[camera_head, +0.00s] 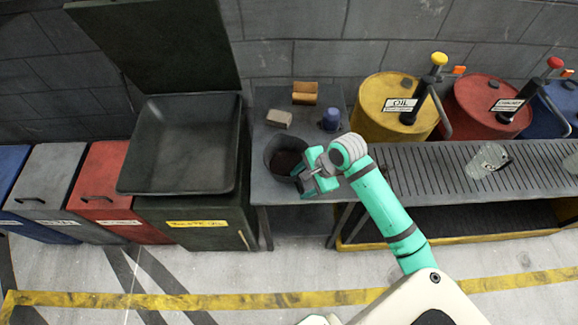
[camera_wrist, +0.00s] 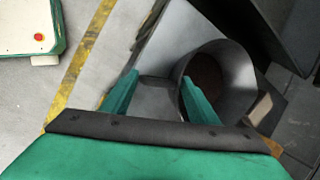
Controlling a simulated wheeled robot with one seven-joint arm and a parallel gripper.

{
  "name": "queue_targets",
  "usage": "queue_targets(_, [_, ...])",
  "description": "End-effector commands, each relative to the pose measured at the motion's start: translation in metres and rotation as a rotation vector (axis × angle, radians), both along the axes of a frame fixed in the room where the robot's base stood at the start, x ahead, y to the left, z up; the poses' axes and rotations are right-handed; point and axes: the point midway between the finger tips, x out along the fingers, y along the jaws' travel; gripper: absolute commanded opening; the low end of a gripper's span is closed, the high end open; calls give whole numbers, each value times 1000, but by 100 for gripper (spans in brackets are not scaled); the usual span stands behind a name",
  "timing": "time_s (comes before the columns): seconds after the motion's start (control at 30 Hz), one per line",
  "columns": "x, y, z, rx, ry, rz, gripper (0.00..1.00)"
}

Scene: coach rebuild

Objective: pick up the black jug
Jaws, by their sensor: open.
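The black jug (camera_head: 272,153) stands upright on a small grey table, its open top showing a dark brown inside. It also shows in the wrist view (camera_wrist: 238,85), right of centre. My gripper (camera_head: 303,176) is open at the jug's right side in the head view. In the wrist view my gripper (camera_wrist: 160,77) has one finger overlapping the jug's near rim and the other out to the left. A dark strip, perhaps the handle, shows between the fingers. Whether either finger touches the jug cannot be told.
A dark open-lidded bin (camera_head: 180,150) stands close left. A slatted bench (camera_head: 430,170) with a clear jug (camera_head: 485,161) is right; drums (camera_head: 388,100) stand behind it.

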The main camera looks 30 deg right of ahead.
Motion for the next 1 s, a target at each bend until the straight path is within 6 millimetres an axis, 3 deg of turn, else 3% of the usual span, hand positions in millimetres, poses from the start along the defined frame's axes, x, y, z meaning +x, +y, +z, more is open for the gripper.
queue_targets(0.1, [4, 3, -11, 1, 1, 0, 54])
queue_targets(0.33, [4, 3, -12, 0, 0, 0, 52])
queue_targets(0.5, [4, 3, -12, 0, 0, 0, 14])
queue_targets(1.0, [4, 3, -7, -1, -1, 2, 13])
